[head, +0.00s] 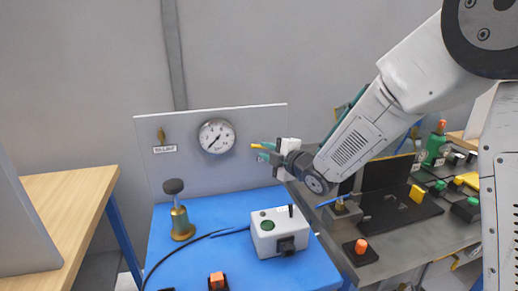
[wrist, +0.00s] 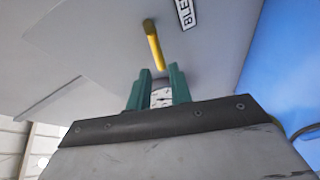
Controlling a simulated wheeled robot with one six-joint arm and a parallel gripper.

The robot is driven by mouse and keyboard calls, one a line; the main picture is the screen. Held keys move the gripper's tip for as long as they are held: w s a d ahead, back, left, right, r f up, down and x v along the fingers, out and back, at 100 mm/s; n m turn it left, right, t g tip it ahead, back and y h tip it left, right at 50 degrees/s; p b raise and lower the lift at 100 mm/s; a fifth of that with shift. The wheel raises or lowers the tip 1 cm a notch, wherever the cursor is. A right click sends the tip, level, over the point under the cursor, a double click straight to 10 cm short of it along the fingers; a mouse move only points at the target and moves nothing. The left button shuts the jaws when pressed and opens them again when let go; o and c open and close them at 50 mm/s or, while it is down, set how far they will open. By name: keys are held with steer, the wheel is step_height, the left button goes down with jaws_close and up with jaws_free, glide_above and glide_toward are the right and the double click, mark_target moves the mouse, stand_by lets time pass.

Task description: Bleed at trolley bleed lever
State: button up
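The bleed lever is a short yellow bar (wrist: 153,46) standing out from a grey panel (wrist: 95,60), beside a partly cut-off label starting "BLE" (wrist: 186,12), in the wrist view. My gripper (wrist: 159,69) has two teal fingers, apart with a gap between them. The lever lies just beyond the fingertips, roughly in line with the gap; I see no contact. In the head view my gripper (head: 265,151) is in front of the right part of the upright panel (head: 270,120), with a yellow piece (head: 256,146) at its tips.
A round gauge (head: 216,136) and a brass fitting (head: 161,134) are on the panel. The blue trolley top (head: 205,215) carries a brass valve with a black knob (head: 178,212), a white box (head: 280,233) and a black cable. A cluttered grey bench (head: 390,235) stands right, a wooden table (head: 65,205) left.

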mark_target(257, 147)
steer(key=shift+x, duration=2.2)
jaws_close()
